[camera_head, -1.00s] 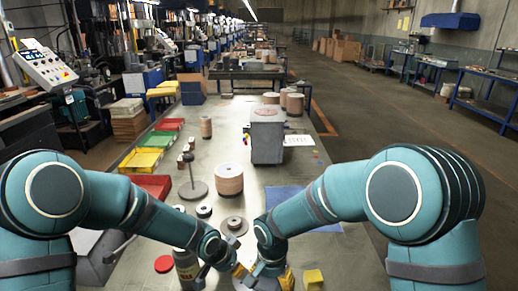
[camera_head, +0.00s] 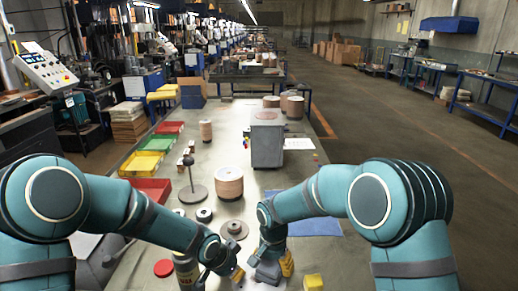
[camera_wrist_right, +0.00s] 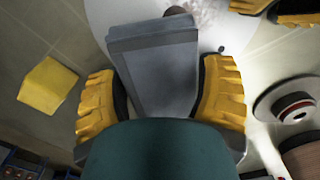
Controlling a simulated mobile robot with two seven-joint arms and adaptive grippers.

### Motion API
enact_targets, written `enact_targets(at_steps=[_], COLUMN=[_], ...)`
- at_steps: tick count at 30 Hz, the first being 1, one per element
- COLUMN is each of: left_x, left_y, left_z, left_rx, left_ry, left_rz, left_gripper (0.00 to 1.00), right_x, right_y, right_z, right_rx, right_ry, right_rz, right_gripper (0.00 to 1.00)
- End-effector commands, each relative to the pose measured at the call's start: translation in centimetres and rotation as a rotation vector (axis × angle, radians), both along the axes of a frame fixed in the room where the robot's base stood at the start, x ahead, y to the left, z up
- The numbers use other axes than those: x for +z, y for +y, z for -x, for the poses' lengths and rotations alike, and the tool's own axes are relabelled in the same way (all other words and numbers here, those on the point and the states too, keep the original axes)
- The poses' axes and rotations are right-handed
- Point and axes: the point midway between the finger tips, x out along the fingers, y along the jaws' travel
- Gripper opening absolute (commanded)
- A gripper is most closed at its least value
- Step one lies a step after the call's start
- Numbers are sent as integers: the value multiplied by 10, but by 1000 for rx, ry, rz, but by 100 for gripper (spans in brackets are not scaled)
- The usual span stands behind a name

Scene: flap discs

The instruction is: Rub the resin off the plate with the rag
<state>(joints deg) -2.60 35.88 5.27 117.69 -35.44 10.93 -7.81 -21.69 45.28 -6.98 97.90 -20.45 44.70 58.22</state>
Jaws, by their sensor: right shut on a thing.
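A pale round plate (camera_wrist_right: 100,12) lies under my right gripper, with a speckled brownish smear (camera_wrist_right: 208,14) near the top of the wrist view. My right gripper (camera_wrist_right: 160,95) is shut on a folded grey-blue rag (camera_wrist_right: 158,65), which lies over the plate and hides part of it. A dark brown lump (camera_wrist_right: 178,10) shows at the rag's far edge. In the head view my right gripper (camera_head: 274,268) is low at the front of the table. My left gripper (camera_head: 230,275) is just left of it.
A yellow block (camera_head: 313,282) stands right of my right gripper. Flap discs (camera_head: 234,229), a disc stack (camera_head: 229,183) and a stand (camera_head: 192,190) lie beyond. A grey machine (camera_head: 267,140) stands farther back.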

Motion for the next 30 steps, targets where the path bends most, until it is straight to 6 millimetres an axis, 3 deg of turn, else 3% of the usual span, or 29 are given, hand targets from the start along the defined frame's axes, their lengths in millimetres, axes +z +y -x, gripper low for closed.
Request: enact_targets(at_steps=[5,15,30], left_x=[-1,-1,-1], left_y=[0,0,0], left_z=[0,0,0], left_rx=[0,0,0], left_ry=[1,1,1], left_rz=[-1,-1,-1], left_gripper=[0,0,0], right_x=[-1,0,0], right_y=[-1,2,4], right_z=[0,28,53], right_rx=[0,1,1], right_ry=[1,4,2], right_rz=[2,3,1], right_gripper=[31,31,31])
